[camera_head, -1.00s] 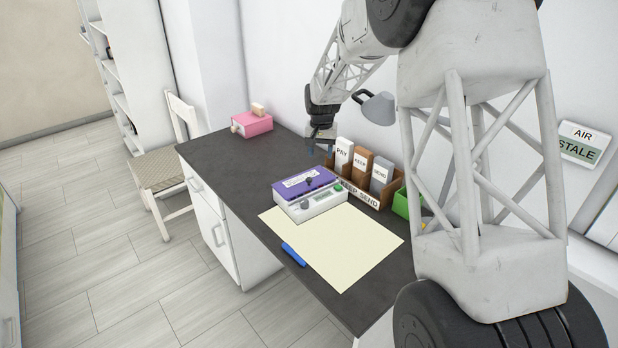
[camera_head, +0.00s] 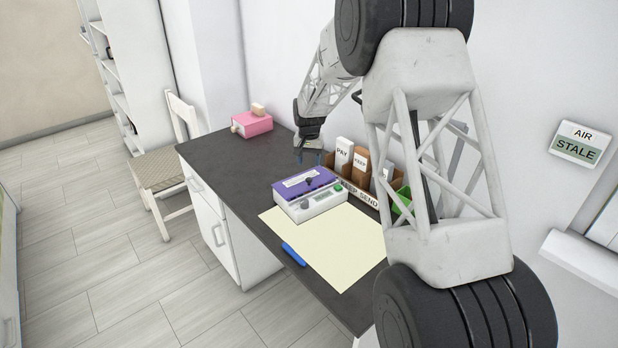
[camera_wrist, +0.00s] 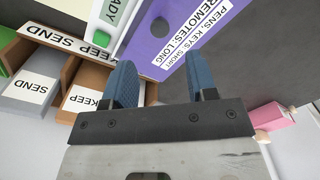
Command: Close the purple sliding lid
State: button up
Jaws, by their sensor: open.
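The purple sliding lid (camera_head: 304,183) is on top of a white box (camera_head: 318,206) on the dark desk. A dark knob stands on the lid. In the wrist view the lid (camera_wrist: 208,22) fills the upper middle, with a label of printed words and the dark round knob. My gripper (camera_head: 309,157) is above the desk, behind the box and left of the letter sorter. In the wrist view my gripper (camera_wrist: 157,75) has its two blue fingers apart with nothing between them. Whether the fingers touch the lid cannot be told; they appear apart from it.
A wooden letter sorter (camera_head: 357,192) with cards stands right of the box, with a green container (camera_head: 402,198) beyond it. A pink box (camera_head: 252,124) sits at the far left; the desk between is clear.

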aim_at(309, 178)
jog(key=shift+f, duration=3.75)
jog(key=shift+c, duration=0.3)
grip_shut()
